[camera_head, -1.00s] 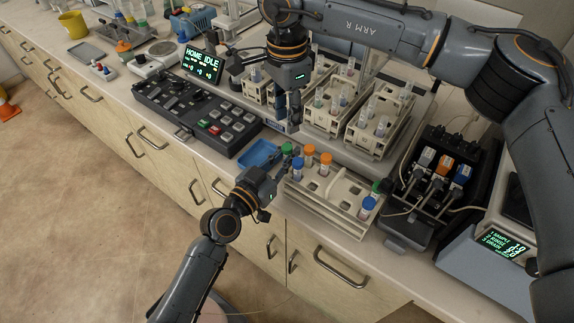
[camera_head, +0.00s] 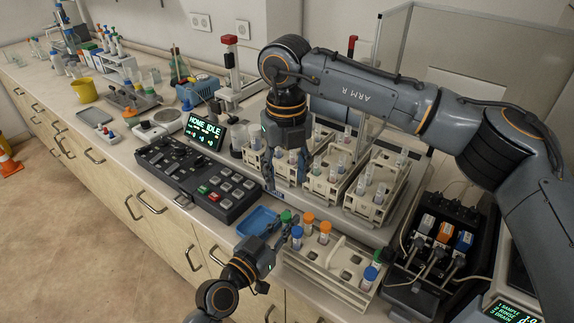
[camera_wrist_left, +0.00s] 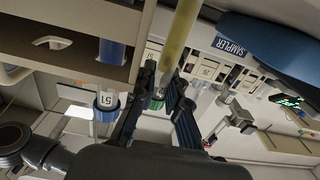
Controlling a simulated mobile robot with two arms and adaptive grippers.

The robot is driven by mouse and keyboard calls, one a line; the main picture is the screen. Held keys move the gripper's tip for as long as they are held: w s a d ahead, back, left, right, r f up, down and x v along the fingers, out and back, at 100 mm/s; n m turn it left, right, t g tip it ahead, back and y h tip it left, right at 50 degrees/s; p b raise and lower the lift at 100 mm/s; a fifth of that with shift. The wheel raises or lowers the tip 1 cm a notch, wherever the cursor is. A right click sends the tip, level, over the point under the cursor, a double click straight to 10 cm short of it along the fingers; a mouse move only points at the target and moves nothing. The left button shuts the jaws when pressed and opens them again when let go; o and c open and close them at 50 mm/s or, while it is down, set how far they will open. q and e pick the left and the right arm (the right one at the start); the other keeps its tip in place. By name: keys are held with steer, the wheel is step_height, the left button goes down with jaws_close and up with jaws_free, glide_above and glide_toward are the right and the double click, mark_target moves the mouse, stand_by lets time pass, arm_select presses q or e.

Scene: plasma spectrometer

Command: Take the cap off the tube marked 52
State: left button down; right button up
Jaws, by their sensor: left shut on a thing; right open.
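A green-capped tube (camera_head: 286,217) is at the left end of the cream tube rack (camera_head: 334,282). My left gripper (camera_head: 281,236) is shut on it from the front left. The left wrist view, upside down, shows the yellowish tube (camera_wrist_left: 179,40) and its green cap (camera_wrist_left: 157,103) between the fingers. Its number is not readable. A blue-capped tube labelled 51 (camera_wrist_left: 107,98) is beside it in that view. My right gripper (camera_head: 286,180) is open and empty, pointing down above the green cap, with its fingers spread apart.
Two orange-capped tubes (camera_head: 325,228) and a blue-capped tube (camera_head: 297,232) stand close by in the rack. More capped tubes (camera_head: 370,275) are at its right end. A blue tray (camera_head: 258,221) lies to the left. Sampler racks (camera_head: 376,197) stand behind.

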mark_target(287, 214)
step_height(287, 214, down, 10)
steer(key=m, duration=1.2)
steer(key=shift+f+m, duration=0.2)
steer(key=shift+m, duration=0.2)
jaws_close()
steer(key=shift+r, duration=0.3)
stand_by(0.4)
steer(key=shift+r, duration=0.85)
